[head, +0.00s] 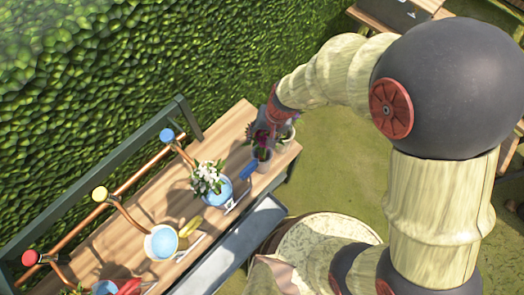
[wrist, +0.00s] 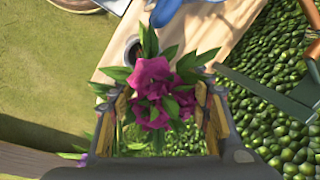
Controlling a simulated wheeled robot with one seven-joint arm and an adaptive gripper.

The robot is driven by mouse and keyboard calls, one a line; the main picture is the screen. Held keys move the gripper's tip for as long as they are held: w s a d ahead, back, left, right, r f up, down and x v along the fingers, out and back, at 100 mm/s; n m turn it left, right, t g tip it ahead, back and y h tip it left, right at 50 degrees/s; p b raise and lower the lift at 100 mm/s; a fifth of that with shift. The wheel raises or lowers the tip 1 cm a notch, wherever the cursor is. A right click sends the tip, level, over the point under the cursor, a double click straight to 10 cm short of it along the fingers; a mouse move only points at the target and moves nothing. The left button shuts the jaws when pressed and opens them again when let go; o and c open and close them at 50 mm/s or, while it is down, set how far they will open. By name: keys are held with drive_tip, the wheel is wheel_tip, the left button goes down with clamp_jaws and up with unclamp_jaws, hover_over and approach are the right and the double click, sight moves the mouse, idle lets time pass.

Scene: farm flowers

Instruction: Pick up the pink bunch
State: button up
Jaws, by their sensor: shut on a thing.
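The pink bunch (wrist: 153,88), magenta flowers with green leaves, sits between the two fingers of my gripper (wrist: 158,115) in the wrist view. My gripper is shut on it. A dark pot (wrist: 133,52) shows just beyond the bunch in the wrist view. I cannot tell whether the stems are still inside a pot.
The wooden bench (head: 146,204) holds a blue pot of white flowers (head: 208,180), a blue-lined pot (head: 161,242), a blue-handled tool (head: 244,178) and a yellow item (head: 190,226). A green rail (head: 90,185) and leafy hedge (head: 120,70) stand behind. A grey trough (head: 240,240) runs along the front.

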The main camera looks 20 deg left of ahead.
drive_tip(key=c, duration=0.6)
clamp_jaws()
drive_tip(key=shift+r, duration=0.1)
wheel_tip(320, 180, up, 18)
drive_tip(key=p, duration=0.3)
drive_tip(key=shift+p, duration=0.4)
drive_tip(key=shift+r+p, duration=0.95)
drive_tip(key=shift+r, duration=0.25)
